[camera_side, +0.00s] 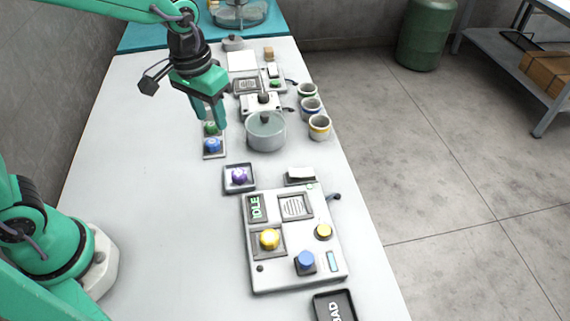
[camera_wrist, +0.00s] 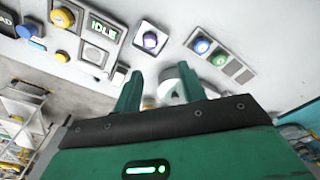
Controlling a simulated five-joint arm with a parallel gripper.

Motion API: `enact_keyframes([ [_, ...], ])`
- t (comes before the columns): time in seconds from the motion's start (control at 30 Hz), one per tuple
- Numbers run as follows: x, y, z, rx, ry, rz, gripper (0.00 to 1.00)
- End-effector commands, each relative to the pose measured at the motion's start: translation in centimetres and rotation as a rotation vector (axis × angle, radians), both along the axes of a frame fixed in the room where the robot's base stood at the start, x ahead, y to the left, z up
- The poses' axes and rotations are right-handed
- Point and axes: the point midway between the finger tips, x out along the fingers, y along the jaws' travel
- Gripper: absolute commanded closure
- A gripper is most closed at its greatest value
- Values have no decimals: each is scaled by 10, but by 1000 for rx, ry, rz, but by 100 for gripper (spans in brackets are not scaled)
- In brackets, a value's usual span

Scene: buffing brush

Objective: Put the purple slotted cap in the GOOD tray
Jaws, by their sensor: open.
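The purple slotted cap (camera_side: 239,175) sits in a small dark-rimmed square holder (camera_side: 252,187) behind the machine with the IDLE display. It also shows in the wrist view (camera_wrist: 150,39), beyond my fingertips. My gripper (camera_side: 211,117) is open and empty, pointing down above the rack with the green and blue caps, farther back than the purple cap. The gripper also shows in the wrist view (camera_wrist: 160,80). A dark tray marked BAD (camera_side: 335,307) is at the front edge of the side view. I can read no GOOD label in either view.
The IDLE machine (camera_side: 290,278) carries yellow and blue knobs. The green cap (camera_side: 211,128) and blue cap (camera_side: 212,145) sit in a narrow rack. A grey pot (camera_side: 265,132) and several banded cups (camera_side: 319,127) stand to the right. The left half of the table is clear.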

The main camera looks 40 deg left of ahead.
Motion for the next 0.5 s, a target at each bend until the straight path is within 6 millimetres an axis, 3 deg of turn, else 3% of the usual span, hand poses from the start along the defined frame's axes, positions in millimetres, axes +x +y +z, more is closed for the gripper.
enact_keyframes([
  [0.2, -28, 28, 32, -12, -98, 4, 59],
  [0.5, -70, 59, 59, -12, -227, 6, 59],
])
